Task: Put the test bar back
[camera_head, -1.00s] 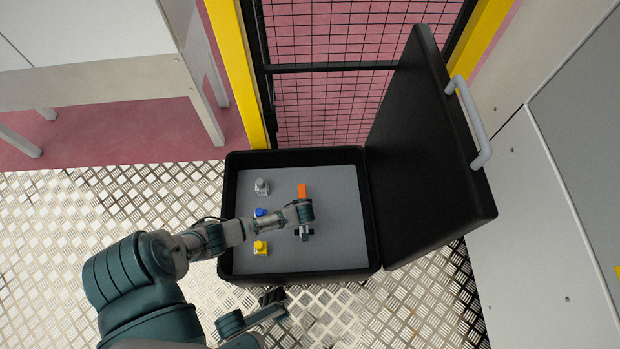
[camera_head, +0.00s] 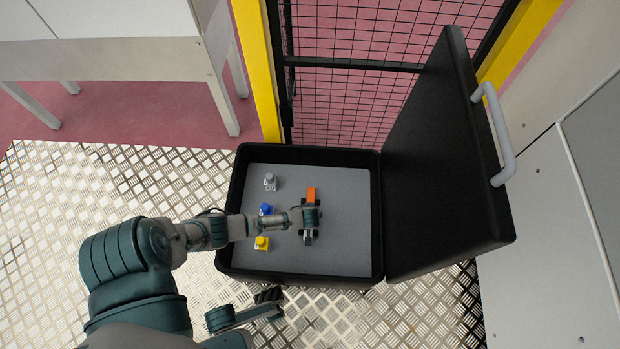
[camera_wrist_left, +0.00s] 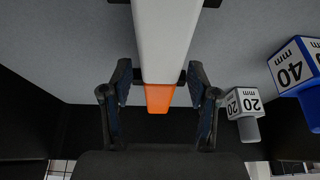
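The test bar (camera_wrist_left: 165,35) is a pale grey bar with an orange end (camera_wrist_left: 160,98). In the head view its orange end (camera_head: 311,194) shows inside the black case (camera_head: 376,215), low over the grey lining. In the wrist view my left gripper (camera_wrist_left: 160,78) has its fingers on either side of the bar, with a narrow gap visible at each side, so it looks open. Dark supports show beside the bar. In the head view my left gripper (camera_head: 310,218) covers the bar's middle. My right gripper is not identifiable in view.
Blue (camera_head: 266,209), yellow (camera_head: 262,243) and grey (camera_head: 270,182) gauge blocks stand left of the bar. The open lid (camera_head: 440,160) rises at the right. A mesh fence (camera_head: 350,100) stands behind. The lining right of the bar is clear.

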